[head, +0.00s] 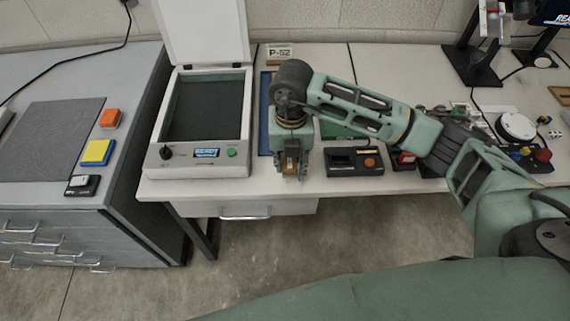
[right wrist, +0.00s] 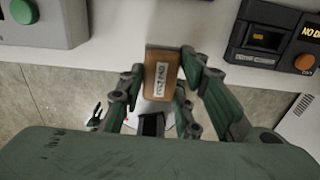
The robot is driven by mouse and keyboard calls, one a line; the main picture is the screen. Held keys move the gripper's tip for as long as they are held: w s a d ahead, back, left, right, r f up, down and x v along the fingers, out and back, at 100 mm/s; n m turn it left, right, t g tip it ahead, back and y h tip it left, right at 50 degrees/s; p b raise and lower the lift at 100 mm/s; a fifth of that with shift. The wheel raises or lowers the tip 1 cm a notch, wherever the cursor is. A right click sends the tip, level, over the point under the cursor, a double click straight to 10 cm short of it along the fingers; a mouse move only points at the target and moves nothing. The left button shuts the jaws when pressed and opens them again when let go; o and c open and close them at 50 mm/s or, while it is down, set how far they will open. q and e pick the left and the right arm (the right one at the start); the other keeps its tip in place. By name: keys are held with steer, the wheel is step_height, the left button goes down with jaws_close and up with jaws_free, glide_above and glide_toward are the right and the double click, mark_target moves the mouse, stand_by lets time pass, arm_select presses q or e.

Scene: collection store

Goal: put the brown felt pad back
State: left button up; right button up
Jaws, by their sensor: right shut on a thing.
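The brown felt pad (right wrist: 160,72) is a small brown block with a white label in the right wrist view. My right gripper (right wrist: 163,88) is shut on it, with one finger on each side. In the head view the right gripper (head: 291,174) points down at the front edge of the bench, between the open-lidded machine and a small black box. The pad (head: 291,158) shows there as a brown patch between the fingers. The left gripper is not in view.
The machine (head: 244,150) with dark bed and raised lid stands left of the gripper. A black box with an orange button (head: 345,167) stands to the right. A blue-edged panel (head: 264,115) and a P-52 sign (head: 279,54) are behind. More items crowd the right bench.

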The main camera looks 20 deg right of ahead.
mark_target(284, 167)
steer(key=w, duration=0.1)
steer(key=w+f, duration=0.2)
steer(key=shift+a, duration=0.3)
step_height(284, 167, down, 3)
steer(key=shift+s+f+p, duration=0.1)
steer(key=shift+p, duration=0.5)
steer(key=shift+f, duration=0.3)
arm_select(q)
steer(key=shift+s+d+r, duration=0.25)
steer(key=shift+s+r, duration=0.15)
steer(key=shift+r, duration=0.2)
arm_select(e)
steer(key=shift+f, duration=0.1)
steer(key=shift+f, duration=0.15)
steer(key=o, duration=1.2)
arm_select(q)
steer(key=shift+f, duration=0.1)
